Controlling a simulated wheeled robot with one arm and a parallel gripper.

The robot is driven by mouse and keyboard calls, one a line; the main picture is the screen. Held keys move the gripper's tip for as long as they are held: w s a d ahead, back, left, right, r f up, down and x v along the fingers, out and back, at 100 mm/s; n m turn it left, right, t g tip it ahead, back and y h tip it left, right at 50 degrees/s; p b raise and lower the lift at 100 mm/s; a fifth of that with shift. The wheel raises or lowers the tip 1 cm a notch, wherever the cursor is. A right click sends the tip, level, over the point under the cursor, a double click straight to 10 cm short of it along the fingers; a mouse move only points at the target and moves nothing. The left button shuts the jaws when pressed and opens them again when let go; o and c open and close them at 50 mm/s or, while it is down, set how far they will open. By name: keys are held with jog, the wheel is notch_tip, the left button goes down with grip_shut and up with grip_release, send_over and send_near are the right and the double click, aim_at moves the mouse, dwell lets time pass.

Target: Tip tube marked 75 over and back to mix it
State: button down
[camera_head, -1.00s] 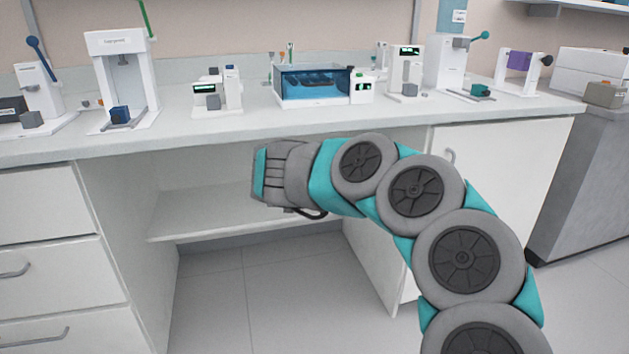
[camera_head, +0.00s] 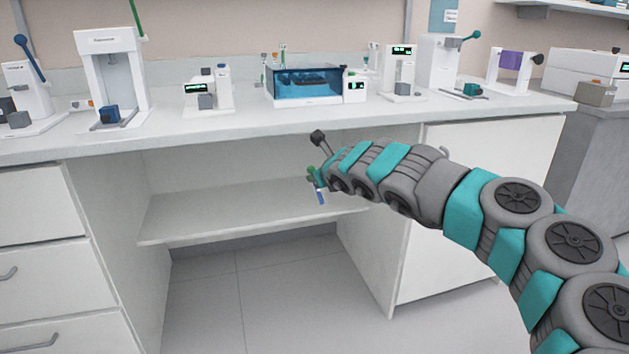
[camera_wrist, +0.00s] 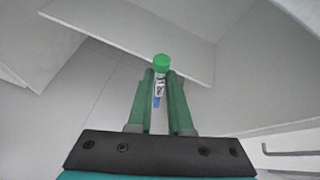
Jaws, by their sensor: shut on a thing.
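My gripper (camera_head: 314,178) is shut on a small tube (camera_head: 321,198), held in the air in front of the bench. In the wrist view the tube (camera_wrist: 158,90) sits between the two green fingers of my gripper (camera_wrist: 161,76). It has a green cap, a white label with dark print too small to read, and blue at its lower end. In the head view the blue end points down and the tube looks close to upright, slightly tilted. The fingers hide part of the tube.
The bench (camera_head: 250,124) is behind my gripper, with an open shelf (camera_head: 240,215) below. On it stand a blue water bath (camera_head: 305,88), a white press-like device (camera_head: 112,70) and other small instruments. The floor in front is clear.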

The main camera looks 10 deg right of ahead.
jog(key=shift+d+f+m+t+y, duration=0.1)
jog(key=shift+d+m+t+y, duration=0.1)
jog(key=shift+m+t+y, duration=0.5)
jog(key=shift+g, duration=0.3)
dwell(0.4)
